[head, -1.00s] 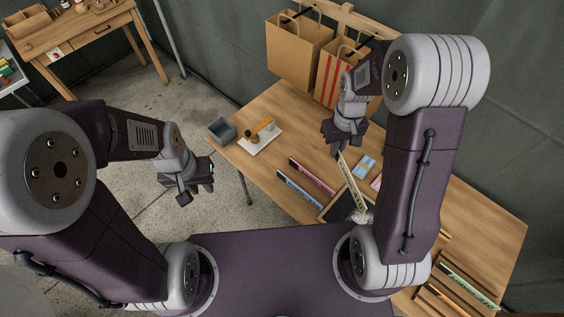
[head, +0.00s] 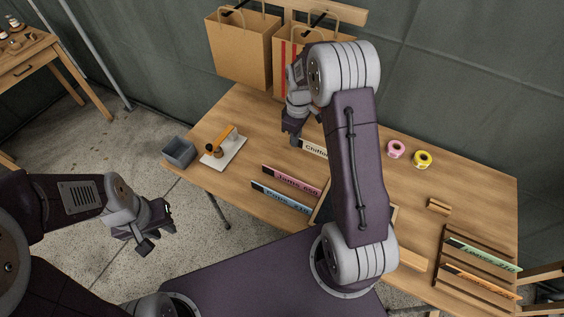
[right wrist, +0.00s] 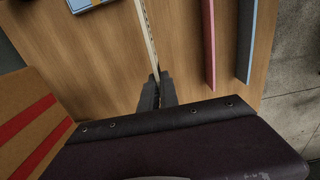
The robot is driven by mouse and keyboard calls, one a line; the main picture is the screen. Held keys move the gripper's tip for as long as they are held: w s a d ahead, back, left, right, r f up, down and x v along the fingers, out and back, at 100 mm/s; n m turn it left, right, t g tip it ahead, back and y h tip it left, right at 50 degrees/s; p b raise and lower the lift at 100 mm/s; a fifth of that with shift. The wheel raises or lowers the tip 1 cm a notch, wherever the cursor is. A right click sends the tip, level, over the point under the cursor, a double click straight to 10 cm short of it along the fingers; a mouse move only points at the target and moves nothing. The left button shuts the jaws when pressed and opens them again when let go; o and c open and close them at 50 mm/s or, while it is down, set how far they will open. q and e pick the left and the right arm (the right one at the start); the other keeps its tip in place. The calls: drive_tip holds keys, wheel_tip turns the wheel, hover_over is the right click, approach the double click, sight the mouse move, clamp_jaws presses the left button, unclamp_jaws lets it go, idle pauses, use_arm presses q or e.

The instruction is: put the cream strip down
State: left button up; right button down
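The cream strip (head: 314,148) has dark lettering and a dark end. It shows just right of my right gripper (head: 291,137) in the head view, its far part hidden behind my right arm. In the right wrist view the cream strip (right wrist: 147,32) is seen edge-on, its near end between the fingertips of my right gripper (right wrist: 158,88), which is shut on it. Whether its lower edge touches the table (head: 257,133) is unclear. My left gripper (head: 154,228) is open and empty, off the table's front left side.
A pink strip (head: 292,181) and a blue strip (head: 280,197) stand in front of the cream strip. A grey bin (head: 179,151) and a white board (head: 226,152) are left. Paper bags (head: 243,48) hang behind. Tape rolls (head: 396,149) and a strip rack (head: 478,268) are right.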

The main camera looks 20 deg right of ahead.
hover_over(278, 159)
wheel_tip(278, 159, down, 4)
drive_tip(key=shift+w+r, duration=0.1)
drive_tip(key=shift+r, duration=0.1)
drive_tip(key=shift+f, duration=0.3)
wheel_tip(278, 159, down, 3)
drive_tip(key=shift+r, duration=0.1)
drive_tip(key=shift+f, duration=0.35)
drive_tip(key=c, duration=1.6)
unclamp_jaws()
drive_tip(key=shift+f, duration=0.1)
